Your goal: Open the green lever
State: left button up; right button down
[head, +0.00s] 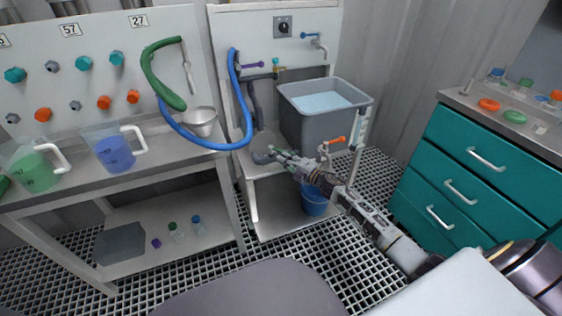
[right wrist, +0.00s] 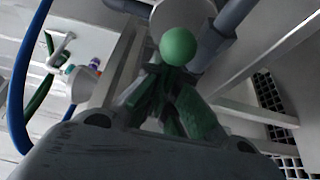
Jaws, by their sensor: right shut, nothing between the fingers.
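A round green knob (right wrist: 178,46), which looks like the end of the green lever, shows in the right wrist view in front of grey pipes. My right gripper (right wrist: 172,78) is shut and empty, its fingertips just below the knob in that picture. I cannot tell whether they touch it. I cannot make out the green knob there, and the lever's shaft is hidden. My left gripper is not in view.
The grey tank (head: 303,122) of water stands above the gripper. An orange lever (head: 334,140) is close to my right arm. A blue hose (head: 233,90) hangs to the left. A blue bucket (head: 314,203) stands below, and teal drawers (head: 470,165) are at right.

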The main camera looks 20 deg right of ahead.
jog(key=shift+w+d+n+g+y+b, duration=0.35)
jog(key=shift+d+n+y+b, duration=0.1)
jog(key=shift+d+y, duration=0.15)
jog(key=shift+w+d+n+g+y+b, duration=0.35)
jog(key=shift+d+n+y, duration=0.1)
jog(key=shift+d, duration=0.3)
jog(key=shift+w+d+n+g+y+b, duration=0.3)
jog(key=shift+d+n+y+b, duration=0.1)
jog(key=shift+d+y, duration=0.2)
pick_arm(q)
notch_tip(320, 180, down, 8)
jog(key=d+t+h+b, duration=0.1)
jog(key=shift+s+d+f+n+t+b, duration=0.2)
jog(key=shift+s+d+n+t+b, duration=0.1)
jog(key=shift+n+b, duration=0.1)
pick_arm(e)
jog(key=w+d, duration=0.2)
jog(key=shift+w+d, duration=0.3)
jog(key=shift+w, duration=0.1)
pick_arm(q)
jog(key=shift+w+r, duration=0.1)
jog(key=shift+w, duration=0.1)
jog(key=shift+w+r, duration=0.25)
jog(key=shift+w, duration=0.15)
pick_arm(e)
jog(key=shift+w+d+r, duration=0.1)
jog(key=shift+r, duration=0.05)
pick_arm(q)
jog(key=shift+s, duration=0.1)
